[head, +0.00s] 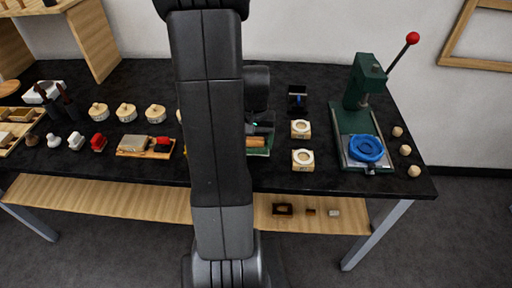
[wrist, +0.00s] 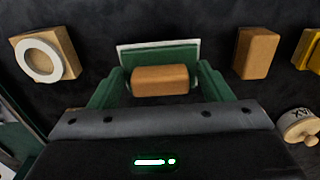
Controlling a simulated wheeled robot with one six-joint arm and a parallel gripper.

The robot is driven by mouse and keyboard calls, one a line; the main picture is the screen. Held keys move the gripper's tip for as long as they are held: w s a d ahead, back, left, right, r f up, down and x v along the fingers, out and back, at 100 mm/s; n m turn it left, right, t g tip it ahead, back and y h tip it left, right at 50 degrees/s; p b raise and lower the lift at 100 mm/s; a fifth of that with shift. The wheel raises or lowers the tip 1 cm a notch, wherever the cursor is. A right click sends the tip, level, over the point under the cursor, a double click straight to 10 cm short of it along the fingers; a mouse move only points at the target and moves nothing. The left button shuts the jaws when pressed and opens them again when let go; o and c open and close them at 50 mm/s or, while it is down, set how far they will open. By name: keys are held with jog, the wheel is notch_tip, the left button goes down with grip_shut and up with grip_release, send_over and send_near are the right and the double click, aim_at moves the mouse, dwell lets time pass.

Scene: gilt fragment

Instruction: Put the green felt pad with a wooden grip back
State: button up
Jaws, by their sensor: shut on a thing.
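The green felt pad (wrist: 160,54) shows in the wrist view with a pale edge along its far side. Its wooden grip (wrist: 160,80) lies crosswise between the green fingers of my gripper (wrist: 161,82), which is shut on it. In the head view the wooden grip (head: 256,142) and a strip of the green pad (head: 258,152) show just right of my arm. My arm hides the rest of the pad and most of my gripper there. I cannot tell whether the pad touches the table.
On the black table (head: 275,178), two wooden blocks with pale rings (head: 302,158) (head: 301,129) stand right of the pad. Beyond them is a green press (head: 362,90) with a blue ring (head: 366,148). A wooden block (wrist: 257,52) and round wooden piece (wrist: 298,126) are nearby in the wrist view.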

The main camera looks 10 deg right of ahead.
aim_at(255, 146)
jog(key=shift+f, duration=1.65)
jog(key=shift+f, duration=0.1)
jog(key=shift+f, duration=0.15)
jog(key=o, duration=0.9)
notch_tip(255, 146, up, 13)
jog(key=shift+f, duration=0.2)
